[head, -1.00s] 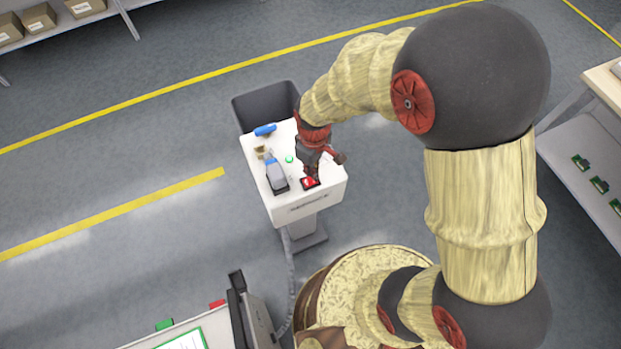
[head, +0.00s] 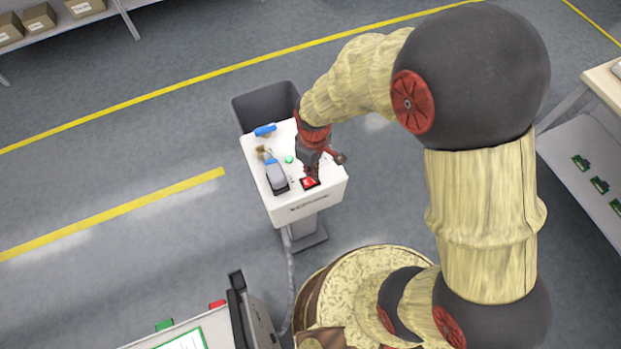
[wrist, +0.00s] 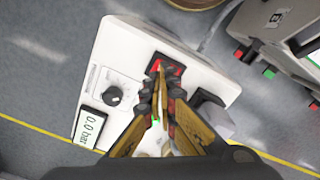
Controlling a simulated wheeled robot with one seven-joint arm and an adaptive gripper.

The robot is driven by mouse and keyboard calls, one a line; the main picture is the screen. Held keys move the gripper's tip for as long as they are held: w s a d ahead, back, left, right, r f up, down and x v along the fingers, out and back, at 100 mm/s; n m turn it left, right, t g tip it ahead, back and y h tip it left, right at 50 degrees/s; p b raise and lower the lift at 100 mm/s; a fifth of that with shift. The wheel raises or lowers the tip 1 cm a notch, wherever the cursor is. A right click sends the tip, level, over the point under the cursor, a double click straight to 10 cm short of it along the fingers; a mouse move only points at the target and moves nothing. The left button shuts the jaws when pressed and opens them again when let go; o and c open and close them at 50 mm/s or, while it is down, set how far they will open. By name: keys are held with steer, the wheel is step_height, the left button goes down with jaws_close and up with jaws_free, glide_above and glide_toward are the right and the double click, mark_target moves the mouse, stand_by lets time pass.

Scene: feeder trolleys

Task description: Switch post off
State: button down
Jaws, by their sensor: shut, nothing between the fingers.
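The post (head: 327,198) is a white-topped stand on the floor. In the head view a red switch (head: 309,183) sits at its front edge, and a small green light or button (head: 289,159) lies behind it. My gripper (head: 312,176) is shut and empty, pointing down at the red switch. In the wrist view the fingertips (wrist: 158,68) overlap the red switch (wrist: 172,68) in its dark frame; I cannot tell whether they touch it. The wrist view also shows a dark knob (wrist: 114,96) and a display (wrist: 93,125) reading 0.0 bar. Part of the green spot is hidden by the fingers there.
Floor left of the post is clear.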

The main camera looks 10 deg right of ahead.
steer(key=shift+f+b, duration=0.85)
steer(key=shift+f, duration=0.6)
stand_by(0.7)
steer(key=shift+r+p, duration=2.9)
steer(key=shift+r, duration=0.7)
steer(key=shift+f, duration=0.1)
